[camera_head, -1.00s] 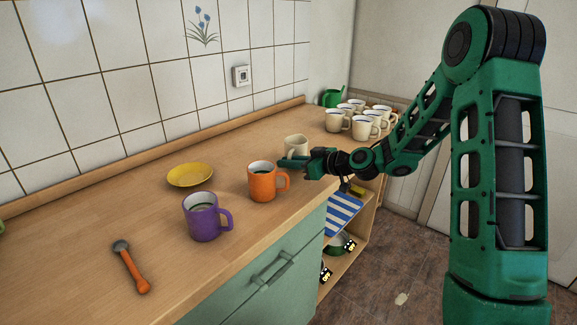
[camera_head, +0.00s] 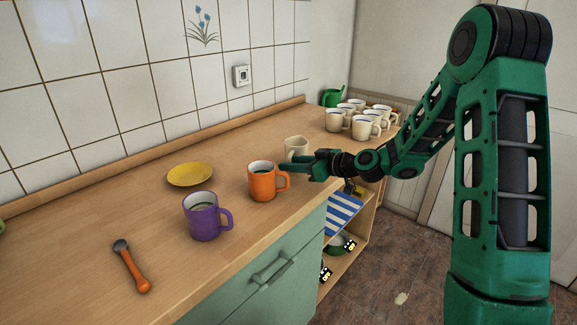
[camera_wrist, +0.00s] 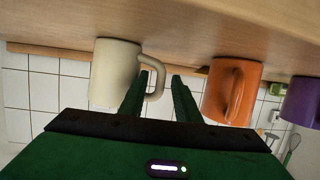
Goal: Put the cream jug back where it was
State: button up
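The cream jug (camera_head: 296,146), a plain cream vessel with a side handle, stands on the wooden counter (camera_head: 110,215) behind and right of the orange mug. My gripper (camera_head: 303,168) is at its near right side, low over the counter's front edge. In the wrist view, which is upside down, the jug (camera_wrist: 113,75) is left of my fingers (camera_wrist: 160,85). The fingers are apart, and the outer bar of the jug's handle appears in the gap between them. I cannot tell whether either finger touches it.
The orange mug (camera_head: 262,181) stands close to my gripper. A purple mug (camera_head: 203,217), yellow saucer (camera_head: 190,174) and orange-handled tool (camera_head: 132,268) are further left. Several cream mugs (camera_head: 362,120) and a green can (camera_head: 331,98) crowd the far end. An open shelf (camera_head: 350,243) is below.

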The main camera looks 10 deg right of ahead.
jog(key=v, duration=1)
jog(key=shift+s+d+r, duration=0.15)
jog(key=shift+s, duration=0.1)
jog(key=s+d+f+m+g+h, duration=0.2)
jog(key=s+d+g+h, duration=0.1)
jog(key=s, duration=0.4)
jog(key=s+d+f+m+g+h, duration=0.1)
jog(key=s+d+f+g+h, duration=0.15)
jog(key=s, duration=0.45)
jog(key=s+d+r+m+g+h, duration=0.1)
jog(key=s+d+m+g, duration=0.1)
jog(key=s, duration=0.6)
jog(key=s+d+r+m+g+h, duration=0.1)
jog(key=s+d+m, duration=0.3)
jog(key=s, duration=0.5)
jog(key=s+d+r+m+g+h, duration=0.1)
jog(key=s+d+m+g+h, duration=0.1)
jog(key=s+m, duration=0.3)
jog(key=s+d, duration=0.1)
jog(key=s, duration=0.2)
jog(key=shift+s+m+g, duration=0.2)
jog(key=shift+m+g, duration=0.15)
jog(key=shift+m, duration=0.05)
